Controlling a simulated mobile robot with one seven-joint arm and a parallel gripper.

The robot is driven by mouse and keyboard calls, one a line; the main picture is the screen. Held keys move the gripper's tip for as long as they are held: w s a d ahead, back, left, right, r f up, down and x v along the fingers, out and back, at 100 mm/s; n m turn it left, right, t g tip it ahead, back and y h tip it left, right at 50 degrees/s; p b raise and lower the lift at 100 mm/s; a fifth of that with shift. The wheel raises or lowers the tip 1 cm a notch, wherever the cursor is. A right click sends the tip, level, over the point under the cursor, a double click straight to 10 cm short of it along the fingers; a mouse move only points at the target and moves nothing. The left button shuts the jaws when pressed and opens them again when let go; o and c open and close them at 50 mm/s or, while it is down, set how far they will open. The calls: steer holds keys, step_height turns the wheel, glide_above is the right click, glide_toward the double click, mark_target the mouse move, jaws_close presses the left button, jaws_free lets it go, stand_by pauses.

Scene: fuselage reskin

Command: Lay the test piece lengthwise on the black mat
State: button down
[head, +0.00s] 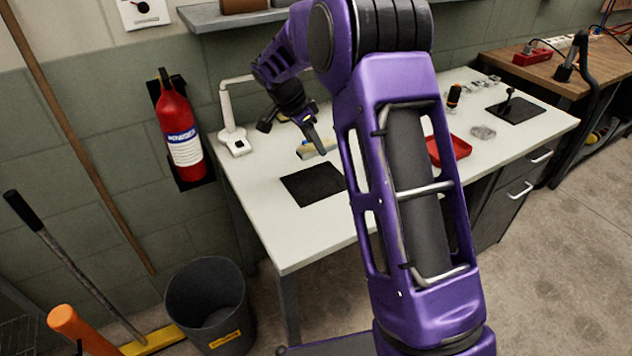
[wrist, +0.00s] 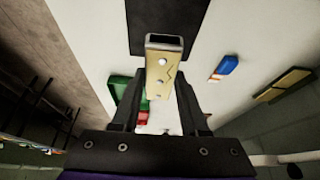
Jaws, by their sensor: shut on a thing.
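My gripper (wrist: 161,88) is shut on the test piece (wrist: 163,58), a tan, box-like bar with a dark, hollow-looking end and a thin zigzag line on its face. One dark finger lies along each side of it. Its end points towards the black mat (wrist: 192,28) at the top of the wrist view. I cannot tell the gap between the piece and the mat. In the head view the black mat (head: 310,188) lies flat on the white table, and my gripper (head: 316,140) is above the table just behind it.
A white lamp (head: 235,140) stands at the back left. A red tray (head: 455,148) and a second black mat (head: 518,109) are to the right. Table in front of the near mat is clear.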

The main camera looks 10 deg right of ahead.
mark_target(300, 150)
step_height(300, 150, down, 10)
steer(key=shift+r+b, duration=0.15)
steer(key=shift+b, duration=0.35)
steer(key=shift+c, duration=2.1)
jaws_free()
steer(key=shift+a+r, duration=0.2)
steer(key=shift+r, duration=0.1)
steer(key=p+v, duration=0.1)
steer(key=v, duration=1)
steer(key=shift+r, duration=0.2)
